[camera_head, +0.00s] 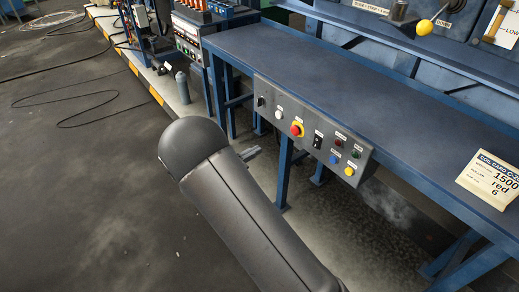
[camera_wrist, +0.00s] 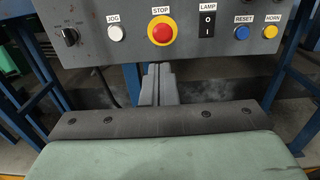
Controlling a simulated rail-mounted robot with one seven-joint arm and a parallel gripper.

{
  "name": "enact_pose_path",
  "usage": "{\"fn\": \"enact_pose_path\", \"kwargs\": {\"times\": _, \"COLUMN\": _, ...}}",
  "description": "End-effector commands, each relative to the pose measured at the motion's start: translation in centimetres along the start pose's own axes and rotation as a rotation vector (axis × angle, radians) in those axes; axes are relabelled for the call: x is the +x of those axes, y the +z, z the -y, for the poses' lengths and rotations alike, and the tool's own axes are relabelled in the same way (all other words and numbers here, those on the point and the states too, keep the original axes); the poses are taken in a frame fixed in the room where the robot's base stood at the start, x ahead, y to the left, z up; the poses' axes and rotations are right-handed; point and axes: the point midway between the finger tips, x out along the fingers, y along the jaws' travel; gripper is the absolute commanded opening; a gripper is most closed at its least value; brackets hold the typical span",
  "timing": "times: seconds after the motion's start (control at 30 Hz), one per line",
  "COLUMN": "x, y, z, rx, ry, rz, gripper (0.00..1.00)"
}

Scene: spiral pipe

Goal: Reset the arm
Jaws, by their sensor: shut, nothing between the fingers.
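My gripper (camera_wrist: 159,84) shows in the wrist view with its two grey fingers together and nothing between them. It points toward the control panel (camera_wrist: 90,55), below the red STOP button (camera_wrist: 161,31) and apart from it as far as I can tell. In the head view my dark arm fills the lower middle, and the grey tip of my gripper (camera_head: 250,153) shows just beside it, in front of the panel (camera_head: 266,95). The rest of the gripper is hidden behind the arm.
The panel carries a black knob (camera_wrist: 70,36), white JOG button (camera_wrist: 115,33), LAMP switch (camera_wrist: 207,22), blue RESET button (camera_wrist: 242,33) and yellow HORN button (camera_wrist: 270,31). It hangs on a blue bench (camera_head: 330,65). A card (camera_head: 490,180) lies at right. Cables (camera_head: 75,100) cross the open floor at left.

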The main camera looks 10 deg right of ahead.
Motion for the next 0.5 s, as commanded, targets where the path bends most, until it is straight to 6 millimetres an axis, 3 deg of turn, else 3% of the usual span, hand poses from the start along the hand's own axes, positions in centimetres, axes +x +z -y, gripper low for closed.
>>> {"fn": "enact_pose_path", "kwargs": {"times": 0.5, "x": 0.41, "y": 0.5, "z": 0.6, "rx": 0.016, "ry": -0.023, "rz": -0.019, "gripper": 0.0}}
